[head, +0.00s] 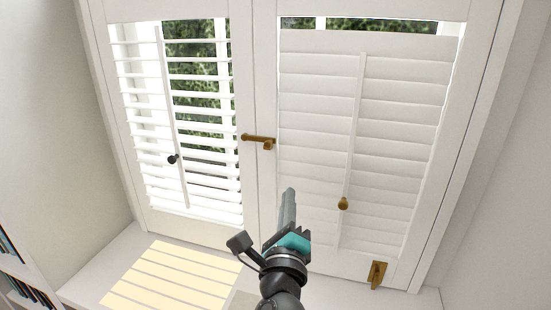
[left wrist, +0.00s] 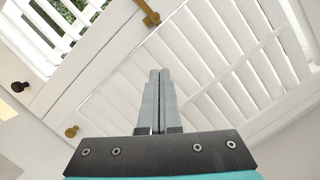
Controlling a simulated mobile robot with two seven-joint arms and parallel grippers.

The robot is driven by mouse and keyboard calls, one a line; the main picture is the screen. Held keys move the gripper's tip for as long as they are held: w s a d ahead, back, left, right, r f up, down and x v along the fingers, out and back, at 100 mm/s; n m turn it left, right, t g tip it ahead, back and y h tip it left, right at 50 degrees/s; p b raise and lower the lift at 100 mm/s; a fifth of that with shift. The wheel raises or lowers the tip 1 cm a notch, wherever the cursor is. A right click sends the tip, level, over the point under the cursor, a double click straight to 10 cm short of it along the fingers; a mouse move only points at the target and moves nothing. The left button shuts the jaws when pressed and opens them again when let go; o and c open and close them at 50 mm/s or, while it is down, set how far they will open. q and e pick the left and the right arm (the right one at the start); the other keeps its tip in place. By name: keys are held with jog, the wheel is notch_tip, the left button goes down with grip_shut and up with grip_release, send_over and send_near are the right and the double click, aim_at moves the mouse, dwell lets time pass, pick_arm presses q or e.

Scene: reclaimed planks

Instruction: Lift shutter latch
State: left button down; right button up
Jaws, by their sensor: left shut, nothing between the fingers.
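The shutter latch (head: 258,141) is a brass bar lying across the seam between the two white shutter panels, roughly level in the head view. A brass fitting that looks like the latch shows at the top edge of the left wrist view (left wrist: 148,12), partly cut off. My left gripper (head: 289,192) is shut and empty, its fingers pointing up in front of the right panel, below and right of the latch in the head view. The closed fingertips also show in the left wrist view (left wrist: 159,72), apart from the brass fitting. My right gripper is not in view.
The left shutter (head: 240,190) has open slats and a dark knob (head: 172,159). The right shutter (head: 400,150) has closed slats, a brass knob (head: 343,204) and a brass fitting (head: 377,274) at its lower right. A sunlit sill (head: 170,275) lies below; a bookshelf (head: 20,280) stands at left.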

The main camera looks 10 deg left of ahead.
aim_at(257, 141)
pick_arm(q)
jog(key=w+a+r, duration=0.1)
jog(key=w, duration=0.2)
jog(key=w+a+r, duration=0.1)
jog(key=w+a, duration=0.1)
jog(key=w, duration=0.1)
jog(key=w+a+r, duration=0.1)
jog(key=w+a, duration=0.1)
jog(key=w, duration=0.2)
jog(key=shift+r, duration=0.35)
jog(key=shift+r, duration=0.1)
jog(key=shift+r+n+p, duration=0.25)
jog(key=shift+n+p, duration=0.15)
jog(key=shift+p, duration=0.15)
jog(key=shift+d+r+n+p, duration=0.1)
jog(key=shift+r+n+p, duration=0.2)
jog(key=shift+n+p, duration=0.25)
